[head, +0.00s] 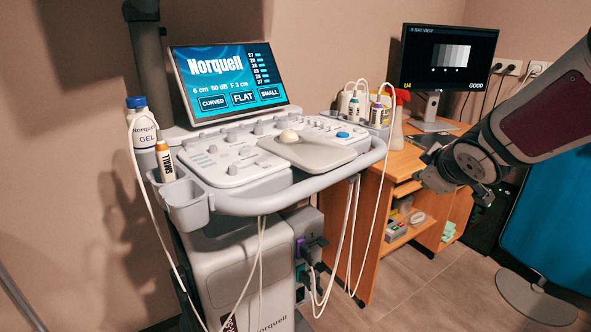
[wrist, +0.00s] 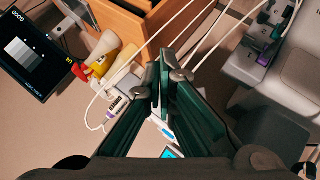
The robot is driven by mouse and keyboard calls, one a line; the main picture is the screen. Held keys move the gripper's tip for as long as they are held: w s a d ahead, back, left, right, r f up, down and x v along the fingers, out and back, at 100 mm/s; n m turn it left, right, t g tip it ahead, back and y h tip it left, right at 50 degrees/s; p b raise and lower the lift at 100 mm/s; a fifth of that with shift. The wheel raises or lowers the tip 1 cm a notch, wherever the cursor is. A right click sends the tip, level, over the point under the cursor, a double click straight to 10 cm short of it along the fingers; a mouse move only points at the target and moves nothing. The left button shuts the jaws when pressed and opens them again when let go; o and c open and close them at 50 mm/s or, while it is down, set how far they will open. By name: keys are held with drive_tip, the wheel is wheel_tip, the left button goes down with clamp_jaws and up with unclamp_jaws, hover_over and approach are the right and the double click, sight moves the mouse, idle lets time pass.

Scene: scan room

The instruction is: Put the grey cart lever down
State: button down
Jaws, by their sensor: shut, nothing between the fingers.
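The grey and white ultrasound cart (head: 228,280) stands left of centre in the head view, with its screen lit. I cannot single out a lever on it for certain; a flat grey piece (head: 312,150) lies on the console beside a pale round knob (head: 288,136). My gripper (wrist: 163,78) shows in the wrist view with its dark green fingers shut and nothing between them. In the head view my arm comes in from the right, and its end is right of the console, apart from it. Part of the cart's body (wrist: 300,68) shows at the wrist view's right.
A gel bottle (head: 142,122) and an orange-topped probe (head: 165,160) sit at the console's left. White cables (head: 347,235) hang at its front and right. A wooden desk (head: 372,215) with a monitor (head: 447,57) stands behind, with a spray bottle (head: 398,125). Floor is clear ahead.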

drive_tip(key=w+a+f+n+t+y+b, duration=0.3)
drive_tip(key=w+a+f+n+y, duration=0.2)
drive_tip(key=w+f+n+y, duration=0.45)
drive_tip(key=s+r+y, duration=0.1)
drive_tip(key=y, duration=0.2)
drive_tip(key=s+r+n+y, duration=0.1)
drive_tip(key=s+y, duration=0.1)
drive_tip(key=y, duration=0.1)
drive_tip(key=s+y+b, duration=0.1)
drive_tip(key=s+y, duration=0.1)
drive_tip(key=y, duration=0.1)
drive_tip(key=shift+d+r+n, duration=0.2)
drive_tip(key=shift+r+n, duration=0.05)
drive_tip(key=shift+r, duration=0.15)
drive_tip(key=b+x, duration=0.2)
drive_tip(key=x, duration=0.8)
drive_tip(key=shift+f+g, duration=0.15)
drive_tip(key=shift+g, duration=0.15)
